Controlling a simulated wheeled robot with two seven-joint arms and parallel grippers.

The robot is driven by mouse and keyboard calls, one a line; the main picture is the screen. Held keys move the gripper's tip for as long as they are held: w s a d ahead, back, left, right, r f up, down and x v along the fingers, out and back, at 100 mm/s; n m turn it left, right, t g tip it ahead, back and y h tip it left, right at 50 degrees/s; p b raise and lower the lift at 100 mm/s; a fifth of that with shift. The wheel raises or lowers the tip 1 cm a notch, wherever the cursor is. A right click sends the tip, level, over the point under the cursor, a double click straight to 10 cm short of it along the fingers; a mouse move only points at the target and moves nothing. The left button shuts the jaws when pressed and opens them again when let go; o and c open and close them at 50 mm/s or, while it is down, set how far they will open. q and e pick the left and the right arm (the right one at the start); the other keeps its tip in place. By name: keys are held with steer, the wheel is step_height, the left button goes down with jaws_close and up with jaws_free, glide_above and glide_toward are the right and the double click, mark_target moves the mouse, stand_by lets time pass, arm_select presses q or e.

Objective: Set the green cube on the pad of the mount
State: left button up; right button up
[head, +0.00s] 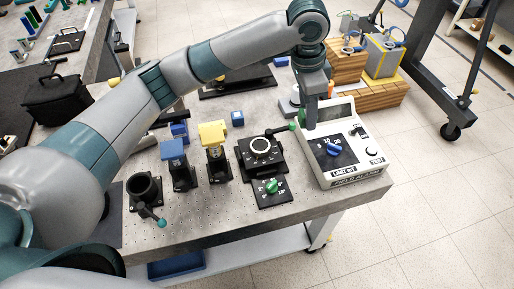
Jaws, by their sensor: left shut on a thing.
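My left gripper (312,122) points down at the left edge of the white alarm box. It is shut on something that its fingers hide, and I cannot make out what. I cannot make out a green cube in the head view. A black mount with a pale ring (261,146) and a green-tipped lever stands left of the gripper. Further left are a blue-topped stand (173,150), a yellow-topped stand (213,134) and a black cup-shaped holder (145,188) with a teal-ended lever. I cannot tell which one has the pad. My right gripper is out of view.
The white alarm box (350,158) with a blue knob fills the table's right end. A green-knobbed black plate (271,190) lies near the front edge. Wooden crates (380,97) are behind the box.

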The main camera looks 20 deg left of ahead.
arm_select(q)
steer(key=shift+w+f, duration=0.1)
steer(key=p, duration=0.4)
glide_above(262, 145)
steer(key=f, duration=0.6)
steer(key=shift+a+f, duration=0.25)
steer(key=shift+f, duration=0.25)
steer(key=shift+f, duration=0.1)
steer(key=shift+f, duration=0.3)
step_height(262, 145, down, 3)
steer(key=shift+r+p, duration=0.15)
steer(key=shift+p, duration=0.4)
steer(key=shift+f, duration=0.25)
